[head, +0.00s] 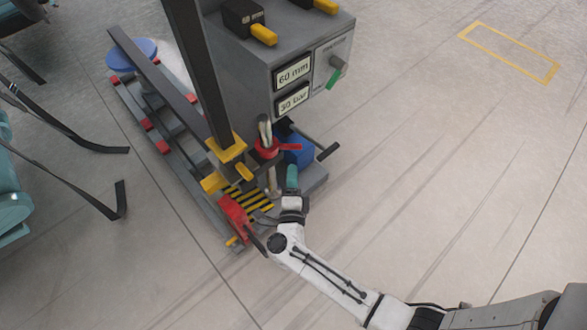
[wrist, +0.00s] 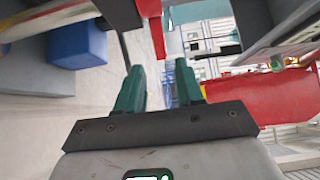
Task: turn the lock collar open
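A red collar-like ring (head: 266,148) with a short red lever sits around a pale upright hose or pipe at the front of the grey machine; I take it to be the lock collar. My gripper (head: 292,176) is just below and to the right of it in the head view, apart from it. In the wrist view my gripper (wrist: 160,76) has its two teal fingers spread with nothing between them. A narrow red bar (wrist: 152,22) shows beyond the fingertips; I cannot tell if it is the collar's lever.
A red clamp-like part (head: 234,216) and a yellow-black striped plate (head: 250,198) lie to the left. Gauges (head: 293,74) read 60 mm and 30 bar. Floor is clear at right.

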